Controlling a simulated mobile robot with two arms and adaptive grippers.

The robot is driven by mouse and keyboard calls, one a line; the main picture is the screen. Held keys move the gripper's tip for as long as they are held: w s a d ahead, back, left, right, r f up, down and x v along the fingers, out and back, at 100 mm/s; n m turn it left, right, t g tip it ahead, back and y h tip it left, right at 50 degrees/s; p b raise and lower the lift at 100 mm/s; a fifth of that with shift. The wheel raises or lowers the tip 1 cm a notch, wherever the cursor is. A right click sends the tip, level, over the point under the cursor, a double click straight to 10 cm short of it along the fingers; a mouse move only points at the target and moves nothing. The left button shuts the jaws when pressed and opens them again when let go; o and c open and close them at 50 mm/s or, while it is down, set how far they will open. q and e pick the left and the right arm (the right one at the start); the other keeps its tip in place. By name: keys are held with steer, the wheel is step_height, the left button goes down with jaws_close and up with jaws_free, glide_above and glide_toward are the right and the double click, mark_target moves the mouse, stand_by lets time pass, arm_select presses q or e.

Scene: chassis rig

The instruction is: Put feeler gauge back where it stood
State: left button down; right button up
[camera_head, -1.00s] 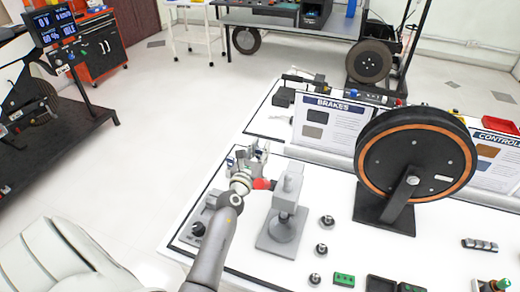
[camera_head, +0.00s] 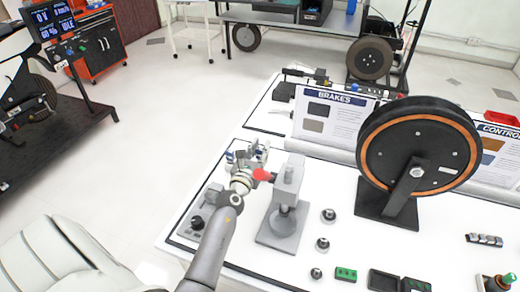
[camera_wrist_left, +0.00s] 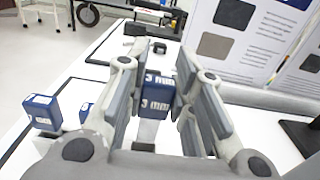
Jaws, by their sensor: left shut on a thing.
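The feeler gauge (camera_wrist_left: 157,92) is a blue block marked "3 mm" with a pale grey strip below it. It sits between the fingers of my left gripper (camera_wrist_left: 160,95) in the left wrist view. In the head view my left gripper (camera_head: 248,156) is over the left part of the white table, just behind the red knob (camera_head: 263,174) beside the grey press-like stand (camera_head: 285,200). The gauge is hard to make out there. Another blue block (camera_wrist_left: 42,112) stands left of the gripper in the wrist view, with a smaller blue piece beside it. My right gripper is not in view.
The white table (camera_head: 325,187) holds several small round metal parts, a green block (camera_head: 346,273) and a grey box with a black knob (camera_head: 198,222). A large black wheel (camera_head: 418,145) stands to the right. A "BRAKES" panel (camera_head: 335,120) stands behind the stand.

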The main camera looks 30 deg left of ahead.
arm_select(q)
steer(key=shift+f+b, duration=1.45)
steer(key=shift+f, duration=0.4)
steer(key=shift+f, duration=0.25)
steer(key=c, duration=1.2)
jaws_free()
steer(key=shift+o, duration=0.2)
steer(key=shift+s, duration=0.1)
steer(key=shift+s+d+f, duration=0.1)
steer(key=shift+s, duration=0.2)
steer(key=v, duration=1.1)
steer(key=shift+s, duration=0.1)
